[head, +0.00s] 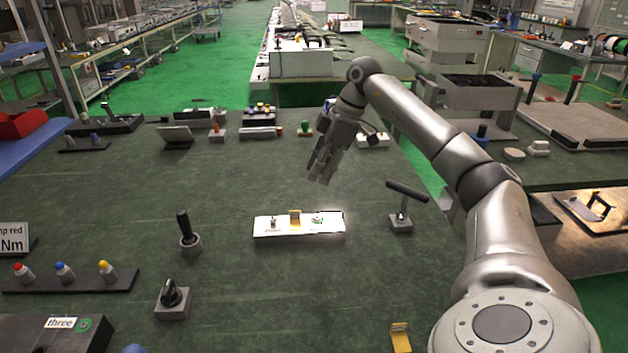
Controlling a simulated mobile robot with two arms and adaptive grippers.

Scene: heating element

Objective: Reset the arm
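My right arm (425,120) comes in from the lower right, rises and bends over the table. My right gripper (322,168) points down above the dark green work table (225,270), up and behind a white block. Its fingers look close together, but the angle hides whether there is a gap between them. I see nothing clearly held in it. My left gripper is out of view.
The white block (298,236) with small parts stands mid-table. A T-handle lever (402,210) is right of it, a black knob (188,235) left. A rotary switch (172,297) and coloured buttons (62,272) are front left. Small devices line the back.

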